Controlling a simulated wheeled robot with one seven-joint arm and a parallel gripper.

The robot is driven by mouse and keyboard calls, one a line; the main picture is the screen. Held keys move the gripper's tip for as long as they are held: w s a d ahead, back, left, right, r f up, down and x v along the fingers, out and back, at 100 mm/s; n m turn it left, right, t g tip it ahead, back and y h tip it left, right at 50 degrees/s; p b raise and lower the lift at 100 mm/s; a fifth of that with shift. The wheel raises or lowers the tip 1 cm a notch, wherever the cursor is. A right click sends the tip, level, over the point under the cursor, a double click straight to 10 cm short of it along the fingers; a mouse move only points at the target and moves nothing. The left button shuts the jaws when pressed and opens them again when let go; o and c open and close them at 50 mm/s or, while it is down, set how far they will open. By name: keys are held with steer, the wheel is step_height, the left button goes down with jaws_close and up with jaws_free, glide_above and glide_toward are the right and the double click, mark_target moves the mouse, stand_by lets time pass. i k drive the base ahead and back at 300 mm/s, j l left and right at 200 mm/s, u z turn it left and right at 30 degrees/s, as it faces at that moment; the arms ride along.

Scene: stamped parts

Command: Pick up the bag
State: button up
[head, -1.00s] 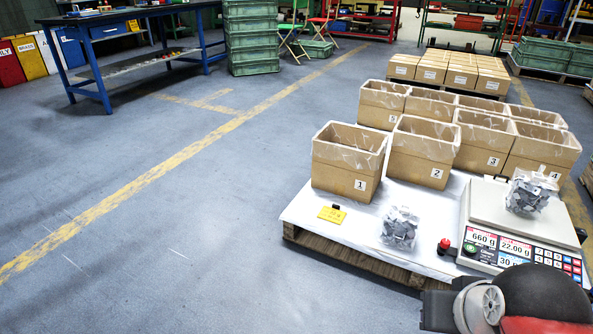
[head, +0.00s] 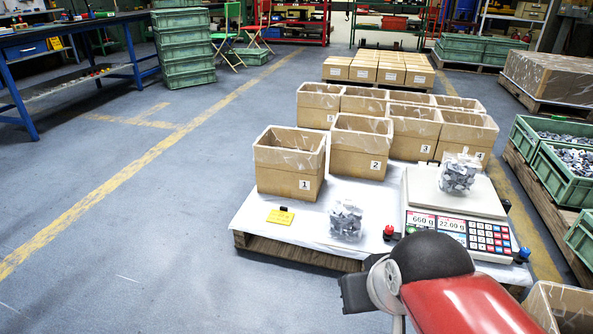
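Two clear bags of grey metal parts are in the head view. One bag (head: 346,221) stands on the white-covered pallet (head: 315,239), in front of the box numbered 2. The other bag (head: 458,173) sits on the pan of the weighing scale (head: 430,192), whose displays read 660 g and 22.00 g. The task does not say which bag is meant. My red and black arm reaches in from the bottom right, below the scale. My gripper's fingertips do not show, so its opening is hidden.
Open cardboard boxes (head: 289,180) with plastic liners stand behind the bags. A yellow card (head: 280,217) lies at the pallet's left. A red button (head: 389,231) is beside the scale. Green crates (head: 563,182) stand at right. Floor at left is clear.

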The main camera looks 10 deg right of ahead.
mark_target(458, 173)
steer(key=z, duration=0.6)
steer(key=i+l+z, duration=0.1)
steer(key=i+z, duration=0.15)
steer(key=z, duration=0.15)
steer(key=i+z, duration=0.25)
steer(key=z, duration=0.2)
steer(key=i+z, duration=0.2)
steer(key=z, duration=0.2)
steer(key=i+j+z, duration=0.15)
steer(key=i+j, duration=0.4)
steer(key=i, duration=0.2)
